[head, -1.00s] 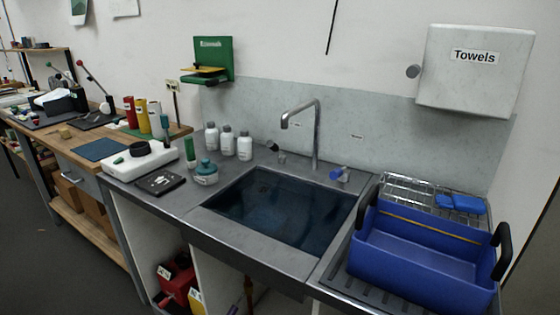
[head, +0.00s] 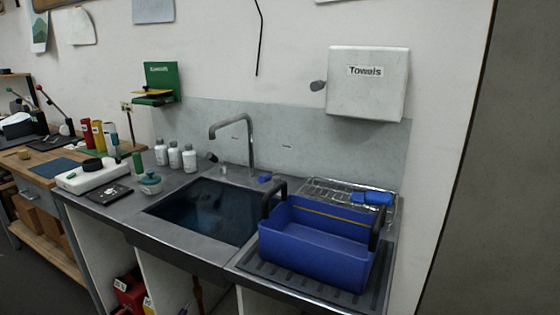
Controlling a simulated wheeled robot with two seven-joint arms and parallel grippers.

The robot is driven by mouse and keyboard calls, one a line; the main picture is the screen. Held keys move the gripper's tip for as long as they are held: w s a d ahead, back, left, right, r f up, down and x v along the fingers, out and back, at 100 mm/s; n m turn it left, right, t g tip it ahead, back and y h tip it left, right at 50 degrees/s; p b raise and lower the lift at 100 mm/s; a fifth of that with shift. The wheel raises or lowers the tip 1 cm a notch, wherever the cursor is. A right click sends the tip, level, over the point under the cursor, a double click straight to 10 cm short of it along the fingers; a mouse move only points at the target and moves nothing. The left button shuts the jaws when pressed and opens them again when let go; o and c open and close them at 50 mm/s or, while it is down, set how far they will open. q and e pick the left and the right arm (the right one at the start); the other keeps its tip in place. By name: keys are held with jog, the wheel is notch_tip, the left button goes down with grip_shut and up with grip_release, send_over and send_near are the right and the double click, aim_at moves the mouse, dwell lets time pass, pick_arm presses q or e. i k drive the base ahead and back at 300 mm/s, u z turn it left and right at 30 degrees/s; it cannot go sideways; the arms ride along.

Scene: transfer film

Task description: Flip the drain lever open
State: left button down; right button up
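The sink (head: 205,212) is set in the grey counter and looks dark inside, as if holding dark liquid. A curved grey faucet (head: 250,150) stands behind it. Left of the faucet is a small fitting with a dark end (head: 211,157). Right of it is a small blue handle (head: 265,178), close to the blue bin's black grip. I cannot tell which of these is the drain lever, or its position. Neither of my grippers is in view.
A blue bin (head: 310,262) with black handles stands on the ribbed drainboard (head: 252,262), right of the sink. A wire rack (head: 335,186) with blue items lies behind it. White bottles (head: 174,155) and a teal-lidded jar (head: 150,186) stand left. A towel dispenser (head: 370,95) hangs above.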

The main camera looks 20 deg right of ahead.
aim_at(212, 156)
jog(key=z, duration=0.2)
jog(key=i, duration=1)
jog(key=k, duration=0.5)
jog(key=z, duration=2.45)
jog(key=k, duration=1.2)
jog(key=u, duration=1.3)
jog(key=i, duration=0.5)
jog(key=z, duration=0.05)
